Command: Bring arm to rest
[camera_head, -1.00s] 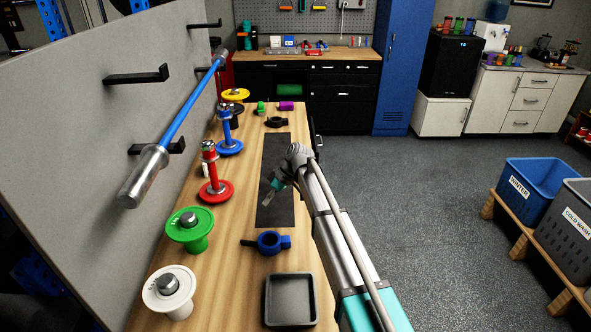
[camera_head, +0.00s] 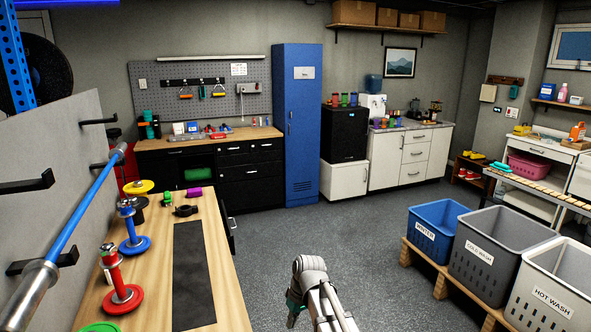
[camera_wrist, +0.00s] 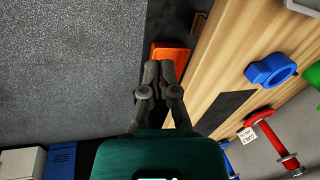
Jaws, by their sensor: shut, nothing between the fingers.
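My gripper (camera_wrist: 160,75) shows in the wrist view with its two dark fingers close together and nothing held between them. In the head view my arm is at the bottom centre, over the floor to the right of the wooden workbench (camera_head: 222,290). The gripper end (camera_head: 292,312) is small there and partly hidden by my wrist. The wrist view shows the bench (camera_wrist: 235,60) to the right of the fingers and an orange object (camera_wrist: 170,57) just beyond the fingertips.
A dark mat (camera_head: 190,270) and red (camera_head: 122,298) and blue (camera_head: 134,244) weight stands are on the bench. A blue bin (camera_head: 437,225) and grey bin (camera_head: 495,250) stand on a wooden pallet at right. The floor (camera_head: 340,240) between is clear.

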